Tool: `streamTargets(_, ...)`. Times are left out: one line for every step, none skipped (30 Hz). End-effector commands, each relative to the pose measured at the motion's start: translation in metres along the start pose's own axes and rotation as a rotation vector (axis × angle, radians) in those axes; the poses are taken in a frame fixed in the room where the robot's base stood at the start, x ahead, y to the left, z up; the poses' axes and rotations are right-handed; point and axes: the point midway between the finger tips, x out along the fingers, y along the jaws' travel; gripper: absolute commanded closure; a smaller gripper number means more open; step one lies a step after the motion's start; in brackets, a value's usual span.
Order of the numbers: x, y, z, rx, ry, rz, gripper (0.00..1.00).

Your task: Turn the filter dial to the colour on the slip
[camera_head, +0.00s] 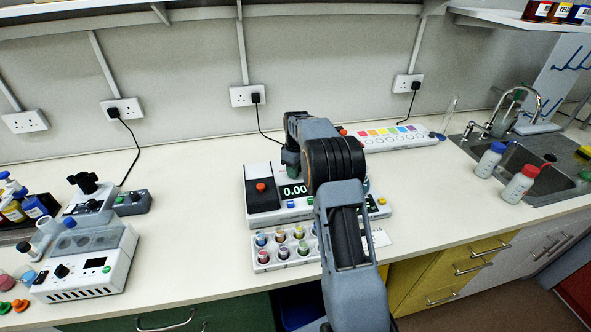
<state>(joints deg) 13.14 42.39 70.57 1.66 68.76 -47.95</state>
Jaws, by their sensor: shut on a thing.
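A white instrument (290,214) with a black lid, a red knob (261,187) and a display (294,190) reading 0.00 stands mid-bench. My arm crosses in front of its right part. My gripper is not visible; my own arm links hide that area. I cannot make out the filter dial, so I cannot tell its setting or whether the gripper touches it. A white piece (381,238), possibly the slip, shows just right of my arm at the instrument's front; no colour on it can be read.
A rack (262,267) of colour-topped vials stands in front of the instrument. A white panel (432,137) with a row of coloured squares lies behind. Another device (88,262) stands left; two bottles (489,160) (519,185) stand by the sink.

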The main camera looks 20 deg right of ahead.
Motion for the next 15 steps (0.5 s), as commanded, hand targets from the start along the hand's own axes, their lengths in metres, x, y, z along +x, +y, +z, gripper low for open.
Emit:
streamTargets(-0.0007, -0.0002, 0.0001, 0.039, 0.002, 0.000, 0.95)
streamTargets(-0.0007, -0.0002, 0.0001, 0.063, 0.003, 0.000, 0.95)
streamTargets(-0.0007, -0.0002, 0.0001, 0.096, 0.004, 0.000, 0.95)
streamTargets(-0.0006, -0.0002, 0.0002, 0.120, 0.005, 0.000, 0.95)
streamTargets(-0.0006, -0.0002, 0.0002, 0.144, 0.006, 0.000, 0.95)
streamTargets(-0.0006, -0.0002, 0.0002, 0.176, 0.008, 0.000, 0.95)
streamTargets(-0.0006, -0.0002, 0.0002, 0.200, 0.009, 0.000, 0.95)
streamTargets(-0.0005, -0.0003, 0.0002, 0.222, 0.009, 0.000, 0.95)
streamTargets(-0.0005, -0.0003, 0.0003, 0.251, 0.011, 0.000, 0.95)
streamTargets(-0.0005, -0.0003, 0.0003, 0.272, 0.011, -0.001, 0.95)
streamTargets(-0.0005, -0.0004, 0.0003, 0.294, 0.012, -0.001, 0.95)
streamTargets(-0.0005, -0.0004, 0.0003, 0.319, 0.013, -0.001, 0.95)
streamTargets(-0.0004, -0.0004, 0.0003, 0.338, 0.014, -0.001, 0.95)
streamTargets(-0.0004, -0.0004, 0.0003, 0.356, 0.015, -0.001, 0.95)
streamTargets(-0.0004, -0.0005, 0.0003, 0.378, 0.015, -0.001, 0.95)
